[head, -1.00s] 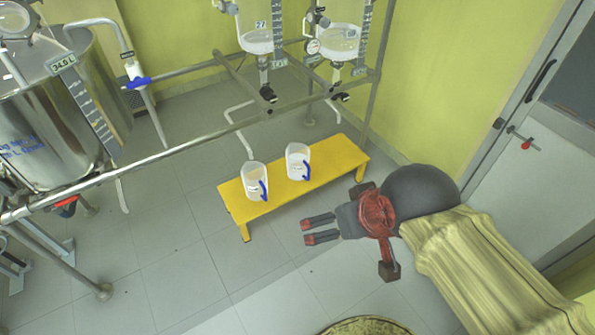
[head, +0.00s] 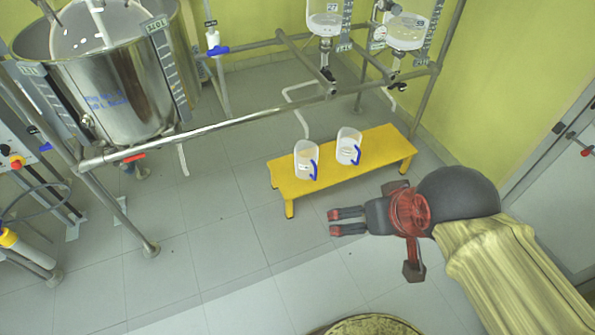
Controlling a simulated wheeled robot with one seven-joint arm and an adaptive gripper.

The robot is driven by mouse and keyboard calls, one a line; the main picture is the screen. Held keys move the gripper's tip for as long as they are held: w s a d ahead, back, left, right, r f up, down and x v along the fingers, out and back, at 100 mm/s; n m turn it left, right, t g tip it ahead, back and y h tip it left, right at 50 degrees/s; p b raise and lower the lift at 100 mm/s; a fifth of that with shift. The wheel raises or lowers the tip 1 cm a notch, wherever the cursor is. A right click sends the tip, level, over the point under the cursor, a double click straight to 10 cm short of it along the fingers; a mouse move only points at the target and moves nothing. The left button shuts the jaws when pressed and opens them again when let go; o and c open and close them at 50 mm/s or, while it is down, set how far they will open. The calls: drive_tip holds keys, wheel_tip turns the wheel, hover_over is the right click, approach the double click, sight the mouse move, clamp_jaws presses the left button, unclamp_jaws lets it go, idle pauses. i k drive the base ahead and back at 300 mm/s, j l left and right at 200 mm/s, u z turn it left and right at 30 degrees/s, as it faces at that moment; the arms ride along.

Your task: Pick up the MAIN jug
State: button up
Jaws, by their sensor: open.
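Two white jugs with blue handles stand upright on a low yellow bench (head: 290,186). One is the left jug (head: 304,158); the other is the right jug (head: 347,146), a little farther back. Each has a small label, too small to read, so I cannot tell which is the MAIN jug. My gripper (head: 334,222) is open and empty. Its two dark fingers with red parts point left, in front of the bench in the picture and apart from both jugs.
A metal pipe frame (head: 240,124) runs above and behind the bench, carrying glass vessels (head: 408,32). Thin hoses hang down near the jugs. A large steel vessel (head: 125,100) stands at the left. Tiled floor (head: 225,240) in front of the bench is clear.

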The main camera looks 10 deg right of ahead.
sight(306, 151)
drive_tip(key=i+l+u, duration=0.1)
drive_tip(key=i+u, duration=0.4)
drive_tip(key=i+l+u, duration=0.2)
drive_tip(key=u, duration=0.25)
drive_tip(key=i, duration=0.05)
